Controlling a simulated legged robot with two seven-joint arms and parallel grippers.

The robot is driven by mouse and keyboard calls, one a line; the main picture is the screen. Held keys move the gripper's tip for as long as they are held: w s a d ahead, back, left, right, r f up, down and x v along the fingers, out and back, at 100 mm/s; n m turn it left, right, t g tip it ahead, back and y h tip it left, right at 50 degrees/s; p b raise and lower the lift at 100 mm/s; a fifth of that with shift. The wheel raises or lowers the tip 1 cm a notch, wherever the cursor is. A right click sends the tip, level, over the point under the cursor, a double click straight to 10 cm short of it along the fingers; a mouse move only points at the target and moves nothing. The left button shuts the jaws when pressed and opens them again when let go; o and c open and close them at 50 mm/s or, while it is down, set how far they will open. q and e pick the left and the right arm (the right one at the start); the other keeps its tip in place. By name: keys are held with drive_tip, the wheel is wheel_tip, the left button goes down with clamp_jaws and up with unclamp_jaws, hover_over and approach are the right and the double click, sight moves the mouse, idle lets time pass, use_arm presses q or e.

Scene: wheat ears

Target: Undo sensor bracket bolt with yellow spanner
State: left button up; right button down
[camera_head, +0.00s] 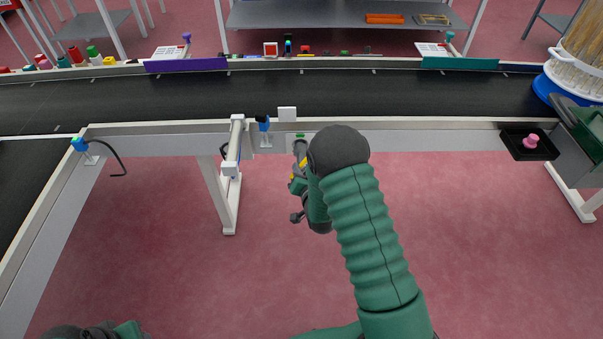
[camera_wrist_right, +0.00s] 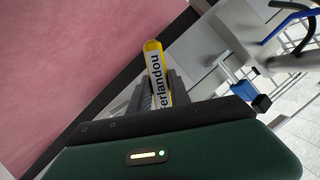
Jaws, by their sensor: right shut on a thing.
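My right gripper (camera_head: 299,167) is in front of the near conveyor rail, mostly behind my own wrist in the head view. It is shut on the yellow spanner (camera_head: 303,163), which shows as a small yellow piece there. In the right wrist view the spanner's yellow handle (camera_wrist_right: 156,68), with dark lettering, stands between the fingers (camera_wrist_right: 163,98). A blue sensor (camera_head: 264,124) sits on a bracket at the rail, left of the gripper. It also shows in the right wrist view (camera_wrist_right: 243,89). I cannot make out the bolt or the spanner's working end. My left gripper's fingers are not visible.
The black conveyor belt (camera_head: 190,102) runs across behind the rail (camera_head: 430,140). A white post (camera_head: 232,150) stands left of the sensor. A black tray (camera_head: 530,146) with a pink knob is at the right. Pink floor in front is clear.

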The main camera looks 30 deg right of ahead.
drive_tip(key=shift+w+d, duration=0.3)
drive_tip(key=shift+w, duration=0.2)
drive_tip(key=shift+r, duration=0.1)
drive_tip(key=shift+a+n, duration=0.1)
drive_tip(key=shift+n, duration=0.2)
drive_tip(key=shift+n+g+h+p, duration=0.3)
drive_tip(key=shift+n+p, duration=0.1)
drive_tip(key=shift+p, duration=0.05)
drive_tip(key=shift+n+g+h+p, duration=0.3)
drive_tip(key=shift+n+h+p, duration=0.1)
drive_tip(key=shift+n, duration=0.6)
